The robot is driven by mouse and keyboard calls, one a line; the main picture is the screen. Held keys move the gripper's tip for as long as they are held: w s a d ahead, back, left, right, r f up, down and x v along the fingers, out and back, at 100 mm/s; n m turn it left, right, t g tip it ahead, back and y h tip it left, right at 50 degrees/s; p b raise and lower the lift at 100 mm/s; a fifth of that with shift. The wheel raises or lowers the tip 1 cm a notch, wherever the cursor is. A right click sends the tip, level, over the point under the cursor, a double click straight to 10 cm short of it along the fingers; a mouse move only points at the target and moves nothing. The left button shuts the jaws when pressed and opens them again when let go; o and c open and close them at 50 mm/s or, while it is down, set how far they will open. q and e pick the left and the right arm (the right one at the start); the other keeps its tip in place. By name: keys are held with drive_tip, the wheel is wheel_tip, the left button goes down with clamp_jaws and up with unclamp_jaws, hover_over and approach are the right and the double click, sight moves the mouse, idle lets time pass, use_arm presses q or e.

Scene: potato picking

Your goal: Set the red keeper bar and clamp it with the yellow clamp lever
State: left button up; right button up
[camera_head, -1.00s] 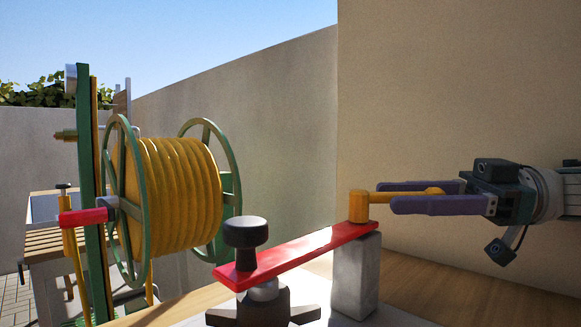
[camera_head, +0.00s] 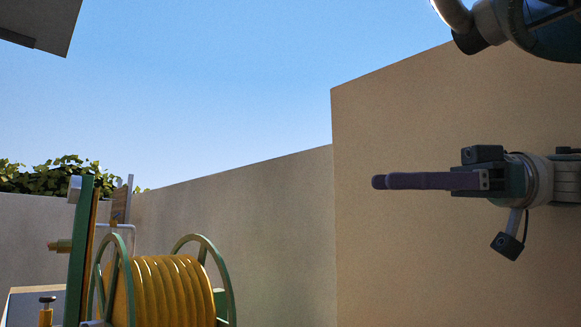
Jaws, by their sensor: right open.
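My right gripper (camera_head: 385,181) comes in from the right, level, its purple fingers pointing left in front of the beige wall. The fingers line up one behind the other from here, so the gap between them does not show. It is open, and I see nothing held at its tips. The red keeper bar and the yellow clamp lever are out of view, below the bottom edge of the picture. My left gripper is not in view.
A hose reel with yellow hose (camera_head: 168,293) and green wheels stands at the lower left, cut off by the bottom edge. A beige wall (camera_head: 430,270) stands behind my right gripper. A grey panel (camera_head: 40,22) overhangs at the top left.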

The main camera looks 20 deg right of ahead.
drive_tip(key=shift+r, duration=0.9)
drive_tip(key=shift+c, duration=0.4)
